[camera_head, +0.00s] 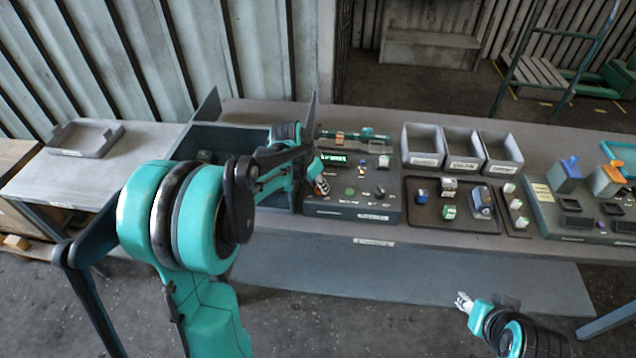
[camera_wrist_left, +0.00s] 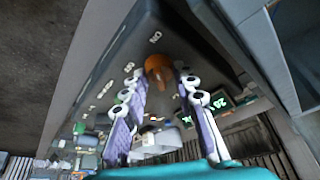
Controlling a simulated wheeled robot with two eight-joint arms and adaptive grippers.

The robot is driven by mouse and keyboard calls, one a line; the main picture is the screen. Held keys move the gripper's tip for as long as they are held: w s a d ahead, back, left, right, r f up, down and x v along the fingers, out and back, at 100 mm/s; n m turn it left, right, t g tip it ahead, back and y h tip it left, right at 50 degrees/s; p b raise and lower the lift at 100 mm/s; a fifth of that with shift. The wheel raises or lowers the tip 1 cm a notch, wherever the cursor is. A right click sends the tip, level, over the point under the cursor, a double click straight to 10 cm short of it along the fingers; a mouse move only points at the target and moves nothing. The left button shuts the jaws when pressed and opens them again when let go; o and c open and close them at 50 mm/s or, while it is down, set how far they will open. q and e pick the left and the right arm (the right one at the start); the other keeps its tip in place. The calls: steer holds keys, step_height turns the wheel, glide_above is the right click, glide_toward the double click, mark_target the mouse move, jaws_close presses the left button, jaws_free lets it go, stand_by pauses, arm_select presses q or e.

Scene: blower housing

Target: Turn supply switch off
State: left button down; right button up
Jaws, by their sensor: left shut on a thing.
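A dark control box (camera_head: 348,208) stands on the table, with a lit green display (camera_head: 334,158), small buttons and labels too small to read. My left gripper (camera_head: 321,186) reaches over the box's left side. In the left wrist view its two fingers (camera_wrist_left: 162,82) are closed on either side of a round orange knob (camera_wrist_left: 158,67) on the dark box face. In the head view the gripper and arm largely hide this knob. Which way the knob is turned cannot be told. My right gripper (camera_head: 463,301) hangs low in front of the table, away from the box.
Right of the box are a dark tray (camera_head: 428,218) with small parts, three grey bins (camera_head: 463,147) behind it, and a fixture with blue and orange clamps (camera_head: 606,181). A shallow grey tray (camera_head: 84,139) lies far left. Open floor lies in front.

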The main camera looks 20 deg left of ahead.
arm_select(q)
steer(key=n+y, duration=0.1)
steer(key=n, duration=0.3)
steer(key=shift+d+y, duration=0.2)
steer(key=shift+y, duration=0.2)
steer(key=n+y, duration=0.1)
steer(key=n, duration=0.2)
steer(key=shift+d+n+p, duration=0.1)
steer(key=shift+n+p, duration=0.2)
steer(key=shift+n, duration=0.1)
steer(key=n+y, duration=0.2)
steer(key=n, duration=0.2)
steer(key=shift+n+g, duration=0.3)
steer(key=shift+g, duration=0.1)
steer(key=shift+w+d+n+g+y, duration=0.1)
steer(key=shift+n+g+y, duration=0.15)
steer(key=shift+n, duration=0.7)
steer(key=shift+d+n+g+y, duration=0.15)
steer(key=shift+n+g, duration=0.2)
steer(key=shift+n, duration=0.6)
steer(key=shift+a, duration=0.1)
steer(key=c, duration=1.2)
jaws_free()
steer(key=shift+r, duration=0.1)
